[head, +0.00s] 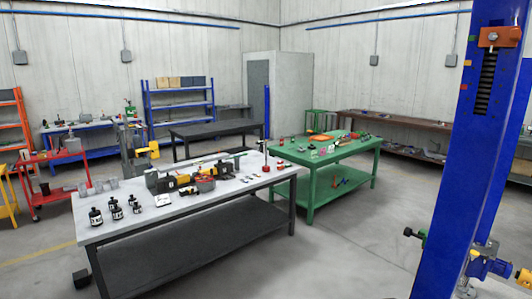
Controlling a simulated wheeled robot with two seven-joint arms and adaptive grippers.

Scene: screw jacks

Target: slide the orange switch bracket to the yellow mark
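The orange switch bracket (499,37) sits near the top of a blue upright column (465,190) at the right of the head view. It has a bolt head on its face and lies at the upper end of a dark ribbed slot (486,85). Small coloured marks run down the column's left side: a green one (473,38), a yellow one (468,63) and a red one (464,87). The bracket is about level with the green mark and higher than the yellow one. Neither of my grippers shows in this view.
A motor with blue and yellow parts (502,268) and a dark knob (409,232) stick out near the column's foot. A grey workbench (110,225) with tools and black bottles and a green table (325,158) stand left. Open floor lies between.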

